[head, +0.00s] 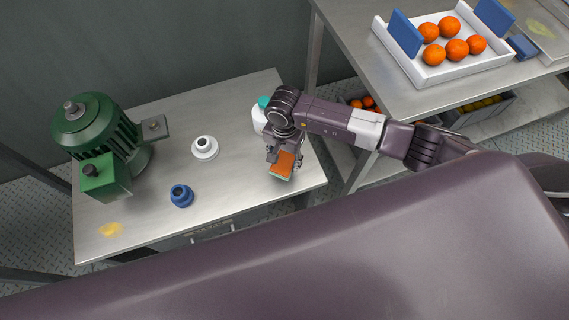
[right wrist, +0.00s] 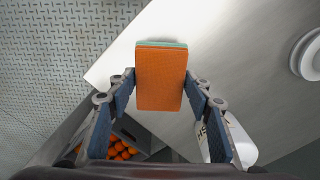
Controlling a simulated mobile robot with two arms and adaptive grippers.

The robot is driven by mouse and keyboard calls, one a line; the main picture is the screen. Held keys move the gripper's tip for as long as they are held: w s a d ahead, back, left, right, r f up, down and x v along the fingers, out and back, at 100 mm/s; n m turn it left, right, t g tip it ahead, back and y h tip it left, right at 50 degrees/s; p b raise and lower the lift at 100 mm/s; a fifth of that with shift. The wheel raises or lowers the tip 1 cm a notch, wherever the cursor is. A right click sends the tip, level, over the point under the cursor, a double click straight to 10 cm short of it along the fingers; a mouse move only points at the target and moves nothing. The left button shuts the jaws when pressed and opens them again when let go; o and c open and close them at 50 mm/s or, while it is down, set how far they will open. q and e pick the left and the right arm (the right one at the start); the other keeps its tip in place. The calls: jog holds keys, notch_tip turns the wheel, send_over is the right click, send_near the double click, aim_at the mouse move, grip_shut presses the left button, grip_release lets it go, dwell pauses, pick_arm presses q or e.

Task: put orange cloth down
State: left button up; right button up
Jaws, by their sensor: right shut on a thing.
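The orange cloth (head: 282,165) is a small folded orange block with a green layer along one edge. It is at the right end of the steel table (head: 235,172) in the head view. My right gripper (head: 285,158) is shut on it. In the right wrist view the orange cloth (right wrist: 161,78) sits between the two fingertips of my right gripper (right wrist: 160,85), over or on the table's bare top. I cannot tell whether it touches the table. My left gripper is not in view.
A white bottle with a teal cap (head: 262,112) stands just behind the gripper. A white round part (head: 205,148), a blue round part (head: 181,195) and a green motor (head: 98,130) are further left. A tray (head: 432,78) of oranges is on the right table. The middle of the table is clear.

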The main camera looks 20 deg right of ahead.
aim_at(285, 161)
notch_tip(285, 161, down, 4)
jog(key=shift+r, duration=0.1)
jog(key=shift+f, duration=0.2)
jog(key=o, duration=1.1)
jog(key=shift+r, duration=0.15)
jog(key=shift+r, duration=0.2)
notch_tip(285, 161, up, 12)
jog(key=shift+f+b, duration=0.1)
jog(key=shift+b, duration=0.6)
